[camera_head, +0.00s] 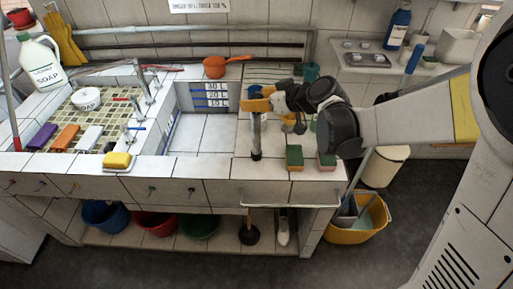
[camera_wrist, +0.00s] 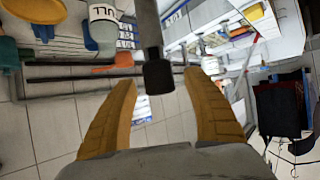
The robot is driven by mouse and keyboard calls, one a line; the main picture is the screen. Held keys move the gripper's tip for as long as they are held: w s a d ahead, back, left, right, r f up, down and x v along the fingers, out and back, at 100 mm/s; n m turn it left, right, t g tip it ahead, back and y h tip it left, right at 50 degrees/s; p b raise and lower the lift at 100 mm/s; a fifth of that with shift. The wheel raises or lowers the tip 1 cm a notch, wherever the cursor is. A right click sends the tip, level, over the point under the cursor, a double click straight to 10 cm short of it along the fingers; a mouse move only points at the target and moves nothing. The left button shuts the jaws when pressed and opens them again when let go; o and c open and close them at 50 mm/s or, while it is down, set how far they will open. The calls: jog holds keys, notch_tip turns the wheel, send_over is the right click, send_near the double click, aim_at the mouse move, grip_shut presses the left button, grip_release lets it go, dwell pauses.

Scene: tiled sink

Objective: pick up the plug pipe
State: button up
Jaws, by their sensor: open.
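The plug pipe (camera_head: 256,138), a slim grey upright pipe with a dark foot, stands on the white tiled counter just right of the empty basin. My gripper (camera_head: 258,101) is at its upper end, with its orange fingers open. In the wrist view the pipe (camera_wrist: 147,22) comes in from the top edge and ends in a black block. That end appears between the open fingertips (camera_wrist: 159,78), with gaps on both sides. I cannot tell whether it lies fully between the fingers or just beyond them. The arm hides part of the counter behind.
An orange pan (camera_head: 228,66) is at the back. A yellow sponge (camera_head: 117,161) lies left. The tiled basin (camera_head: 203,135) is clear. A yellow bucket (camera_head: 357,229) stands on the floor.

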grip_shut()
jog(key=shift+r, duration=0.1)
